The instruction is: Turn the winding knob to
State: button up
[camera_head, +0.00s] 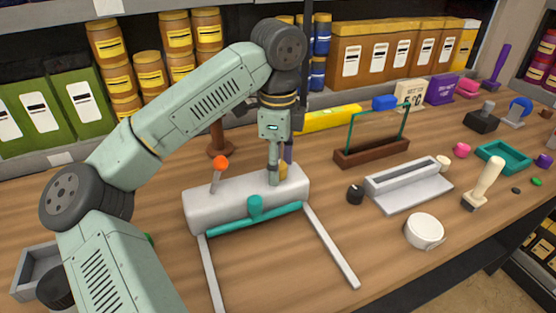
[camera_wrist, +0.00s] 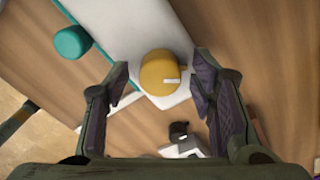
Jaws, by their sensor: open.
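The winding knob appears to be the round yellow knob (camera_wrist: 165,68) with a short white mark on its face, on top of a white device (camera_wrist: 125,28). In the head view the knob (camera_head: 284,171) is partly hidden behind my gripper, at the right end of the long white device body (camera_head: 235,205). My gripper (camera_wrist: 162,85) is open and points down at the knob. One finger is on each side of the knob in the wrist view, with no contact that I can make out. Whether the fingertips have reached the knob's height is unclear.
The device carries an orange-tipped lever (camera_head: 220,163), a teal bar (camera_head: 255,217) and two pale rails (camera_head: 332,247). A black knob (camera_head: 355,194), a grey tray (camera_head: 408,184) and a white round box (camera_head: 424,231) stand to the right. Bare wood lies in front.

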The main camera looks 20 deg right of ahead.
jog(key=shift+f, duration=0.1)
jog(key=shift+c, duration=0.5)
jog(key=c, duration=1)
jog(key=shift+c, duration=0.2)
jog(key=shift+m, duration=0.3)
